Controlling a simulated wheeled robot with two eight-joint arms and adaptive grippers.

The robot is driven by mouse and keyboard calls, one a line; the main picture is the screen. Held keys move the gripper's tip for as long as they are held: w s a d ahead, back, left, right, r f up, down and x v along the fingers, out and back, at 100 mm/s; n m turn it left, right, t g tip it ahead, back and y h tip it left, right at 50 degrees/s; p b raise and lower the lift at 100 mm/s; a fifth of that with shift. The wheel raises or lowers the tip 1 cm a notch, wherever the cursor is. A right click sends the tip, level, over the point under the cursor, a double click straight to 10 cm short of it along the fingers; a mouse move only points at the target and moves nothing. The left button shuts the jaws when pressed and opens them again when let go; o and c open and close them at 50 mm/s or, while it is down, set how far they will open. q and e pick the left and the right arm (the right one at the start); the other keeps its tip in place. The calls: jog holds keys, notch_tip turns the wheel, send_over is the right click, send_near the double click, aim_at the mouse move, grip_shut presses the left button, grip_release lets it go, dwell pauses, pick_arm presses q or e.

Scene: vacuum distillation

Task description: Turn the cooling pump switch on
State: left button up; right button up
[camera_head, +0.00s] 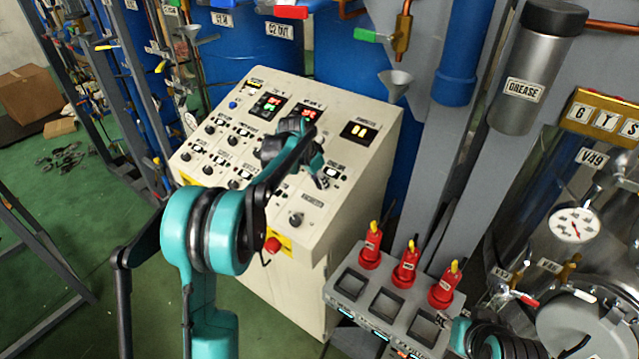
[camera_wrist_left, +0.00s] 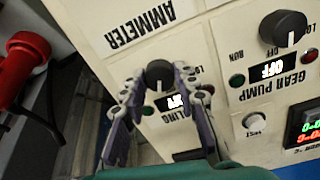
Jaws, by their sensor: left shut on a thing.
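The cream control panel (camera_head: 222,107) stands in the middle of the head view. My left gripper (camera_head: 321,179) reaches over it to the switch group near its right edge. In the left wrist view, the cooling pump switch is a round black knob (camera_wrist_left: 157,72) with a label partly hidden, showing "OLING". My left gripper (camera_wrist_left: 158,88) has its two fingers on either side of this knob and is shut on it. A small lit display (camera_wrist_left: 174,102) beside the knob is partly covered by a finger, so its word is unclear. My right gripper is not in view.
A red emergency button (camera_head: 272,245) sits on the panel's front. A grey box (camera_head: 343,303) with red plugs (camera_head: 405,265) stands to the right.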

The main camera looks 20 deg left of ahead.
pick_arm(q)
jog(key=m+b, duration=0.1)
jog(key=m, duration=0.2)
jog(key=shift+m, duration=0.4)
jog(key=shift+m+b, duration=0.35)
jog(key=shift+m, duration=1.45)
jog(key=o, duration=1.2)
jog(key=shift+c, duration=0.2)
jog(key=v, duration=1.2)
jog(key=shift+r, duration=0.15)
